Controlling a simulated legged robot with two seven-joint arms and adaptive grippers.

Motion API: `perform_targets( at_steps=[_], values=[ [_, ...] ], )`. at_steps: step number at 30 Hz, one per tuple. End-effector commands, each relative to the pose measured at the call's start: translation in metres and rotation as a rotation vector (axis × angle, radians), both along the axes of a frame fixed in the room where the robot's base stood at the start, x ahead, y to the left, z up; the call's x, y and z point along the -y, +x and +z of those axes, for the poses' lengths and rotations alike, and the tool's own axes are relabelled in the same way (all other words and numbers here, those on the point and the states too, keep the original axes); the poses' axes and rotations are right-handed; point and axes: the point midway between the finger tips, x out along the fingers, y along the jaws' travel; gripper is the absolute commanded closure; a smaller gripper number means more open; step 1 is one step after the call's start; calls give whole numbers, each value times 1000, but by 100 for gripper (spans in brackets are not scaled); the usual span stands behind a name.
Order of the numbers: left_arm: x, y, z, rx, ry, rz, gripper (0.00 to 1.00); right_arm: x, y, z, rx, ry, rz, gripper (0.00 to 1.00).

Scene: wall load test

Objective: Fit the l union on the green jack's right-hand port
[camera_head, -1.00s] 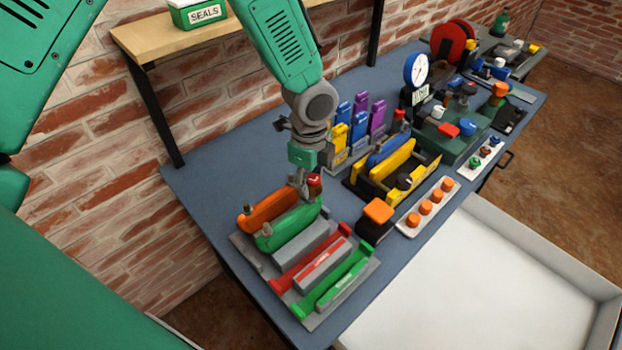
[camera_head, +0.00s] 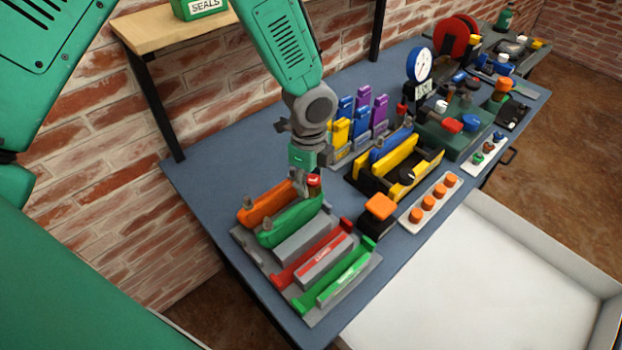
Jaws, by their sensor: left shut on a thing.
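The green jack (camera_head: 288,222) lies in the grey rack (camera_head: 318,318), between an orange jack (camera_head: 264,206) and a grey block. A small fitting stands on its left end. My left gripper (camera_head: 303,186) points down at its right-hand end and is shut on a small piece. A red-topped part (camera_head: 314,181) with a white mark shows right at the fingertips. It seems to be the l union, but its shape is mostly hidden. The right-hand port is hidden behind it, and I cannot tell whether they touch. My right gripper is not in view.
Red and green bars lie in the rack's front. An orange button on a black box (camera_head: 379,210) stands right of the rack. Beyond are yellow and blue tools (camera_head: 405,160), colored upright blocks and a gauge (camera_head: 419,65). The blue bench (camera_head: 200,170) is bare at the left.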

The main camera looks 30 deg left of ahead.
Motion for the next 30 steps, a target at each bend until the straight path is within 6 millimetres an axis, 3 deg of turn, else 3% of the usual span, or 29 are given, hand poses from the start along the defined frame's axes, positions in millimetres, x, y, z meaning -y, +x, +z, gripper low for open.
perform_targets(
  at_steps=[8,9,11,17,18,19,30],
  values=[
    [0,0,-1,0,0,0,98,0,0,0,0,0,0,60],
    [0,0,-1,0,0,0,60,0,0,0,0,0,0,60],
    [0,0,-1,0,0,0,42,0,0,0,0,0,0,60],
    [0,0,-1,0,0,0,42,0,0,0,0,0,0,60],
    [0,0,-1,0,0,0,39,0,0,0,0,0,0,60],
    [0,0,-1,0,0,0,28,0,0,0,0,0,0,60],
    [0,0,-1,0,0,0,28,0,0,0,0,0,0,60]
  ],
)
